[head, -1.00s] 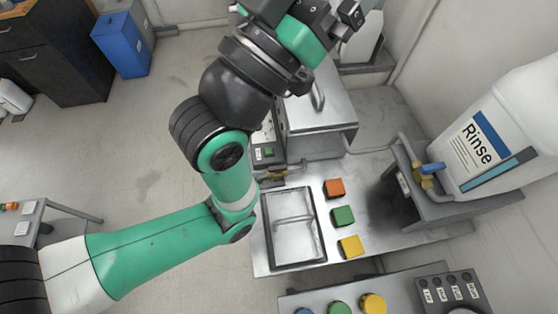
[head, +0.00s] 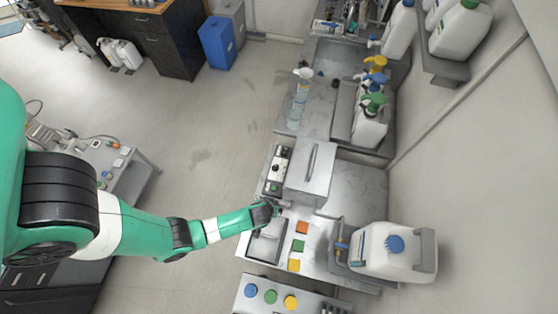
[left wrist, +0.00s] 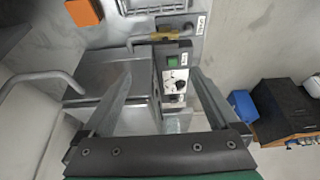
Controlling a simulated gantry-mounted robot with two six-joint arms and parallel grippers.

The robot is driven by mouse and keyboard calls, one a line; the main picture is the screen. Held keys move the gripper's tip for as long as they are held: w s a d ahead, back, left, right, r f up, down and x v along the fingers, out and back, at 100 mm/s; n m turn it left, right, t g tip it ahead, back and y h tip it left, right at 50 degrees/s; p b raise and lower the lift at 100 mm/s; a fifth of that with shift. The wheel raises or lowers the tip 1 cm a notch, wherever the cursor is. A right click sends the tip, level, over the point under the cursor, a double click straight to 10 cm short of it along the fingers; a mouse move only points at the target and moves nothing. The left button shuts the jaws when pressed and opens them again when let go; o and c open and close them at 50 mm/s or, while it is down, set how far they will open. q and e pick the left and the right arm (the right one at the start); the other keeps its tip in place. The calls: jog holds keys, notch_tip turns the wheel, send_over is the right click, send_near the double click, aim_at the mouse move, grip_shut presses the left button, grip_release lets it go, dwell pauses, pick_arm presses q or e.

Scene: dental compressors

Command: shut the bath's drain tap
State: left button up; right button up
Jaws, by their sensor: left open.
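The bath (head: 318,172) is a steel box with a closed lid and a long handle; its control panel (head: 277,170) is on its left. In the left wrist view the bath (left wrist: 95,85) is left of the panel (left wrist: 177,75), which has a green switch. A small brass-yellow tap (left wrist: 164,36) on a thin pipe shows beyond the panel. Whether its handle is open or shut is unclear. My left gripper (head: 274,207) is at the bath's near side, close to the tap's place. In the wrist view its fingers (left wrist: 160,72) are spread and empty, short of the tap. My right gripper is out of view.
Orange (head: 302,227), green and yellow blocks lie on the bench beside a shallow tray (head: 265,250). A white jug (head: 390,252) on a stand with a blue-handled tap is to the right. Open floor (head: 200,120) lies left of the bench.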

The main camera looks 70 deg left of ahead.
pick_arm(q)
jog(key=b+x, duration=0.3)
jog(key=x, duration=0.1)
jog(key=s+b+x, duration=0.1)
jog(key=b+x, duration=0.5)
jog(key=x, duration=0.1)
jog(key=shift+a+f, duration=0.15)
jog(key=shift+f, duration=0.35)
jog(key=shift+c, duration=0.3)
jog(key=c, duration=1.3)
jog(key=shift+s, duration=0.1)
